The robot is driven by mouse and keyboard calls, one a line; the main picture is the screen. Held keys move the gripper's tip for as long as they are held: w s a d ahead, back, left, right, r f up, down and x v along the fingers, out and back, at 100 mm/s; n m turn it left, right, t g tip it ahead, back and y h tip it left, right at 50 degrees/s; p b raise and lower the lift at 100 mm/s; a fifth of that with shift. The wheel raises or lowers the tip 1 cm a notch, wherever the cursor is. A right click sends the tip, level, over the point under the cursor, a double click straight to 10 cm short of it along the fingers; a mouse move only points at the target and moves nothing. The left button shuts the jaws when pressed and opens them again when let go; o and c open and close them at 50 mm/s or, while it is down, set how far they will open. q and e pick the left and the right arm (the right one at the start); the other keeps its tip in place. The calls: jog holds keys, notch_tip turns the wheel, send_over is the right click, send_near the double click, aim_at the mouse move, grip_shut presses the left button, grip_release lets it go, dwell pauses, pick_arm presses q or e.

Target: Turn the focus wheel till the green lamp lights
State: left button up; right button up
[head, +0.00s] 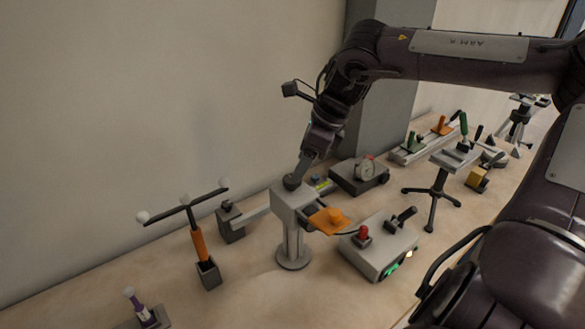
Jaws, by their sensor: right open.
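A pale grey instrument (292,240) stands upright on a round foot in the middle of the table. A small dark round knob (291,183), which may be the focus wheel, sits on top of its head. My right gripper (298,174) points down at this knob from above and is open. The fingertips are close to the knob; I cannot tell whether they touch it. A grey box (375,250) to the right bears a bright green patch (392,268) on its front, possibly the green lamp; whether it is lit is unclear. My left gripper is not in view.
An orange plate (328,220) juts from the instrument's right side. The grey box carries a red button (363,234) and a black lever (404,215). A stand with an orange stem (199,243) is at left. A dial box (360,175) stands behind. The front table is mostly clear.

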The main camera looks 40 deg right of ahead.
aim_at(292, 183)
jog(key=x, duration=0.3)
jog(key=shift+w+f, duration=0.1)
jog(key=shift+f, duration=0.15)
jog(key=shift+w+a+f+p, duration=0.1)
jog(key=shift+f+p, duration=0.2)
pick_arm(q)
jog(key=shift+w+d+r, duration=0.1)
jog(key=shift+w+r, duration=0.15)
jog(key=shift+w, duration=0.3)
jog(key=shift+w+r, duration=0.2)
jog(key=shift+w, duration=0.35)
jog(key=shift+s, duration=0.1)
pick_arm(e)
jog(key=shift+c, duration=0.2)
jog(key=shift+c, duration=1.3)
jog(key=c, duration=0.7)
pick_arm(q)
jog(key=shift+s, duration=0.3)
